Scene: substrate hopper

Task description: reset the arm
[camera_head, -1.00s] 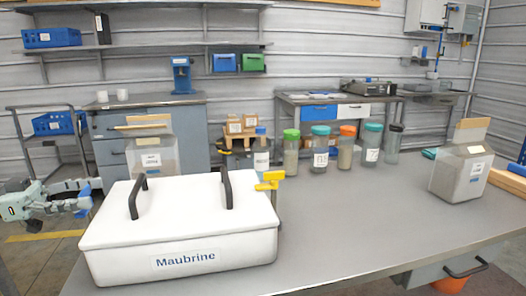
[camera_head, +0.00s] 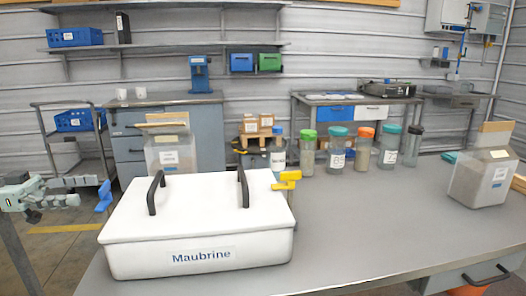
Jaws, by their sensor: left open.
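My left gripper (camera_head: 88,190) is at the left edge of the view, with its arm coming in from the left. It is open, with nothing seen between its fingers. It hangs beside the left end of the white hopper box (camera_head: 190,262), apart from it. The box has a closed white lid (camera_head: 203,200) with two black handles and the label "Maubrine". A yellow lever (camera_head: 287,180) sits at the box's right rear corner. My right gripper is not in view.
Clear bins of substrate stand behind the hopper (camera_head: 171,155) and at the far right (camera_head: 483,180). A row of lidded jars (camera_head: 337,158) lines the table's back. The grey table (camera_head: 375,225) is clear in the middle and front.

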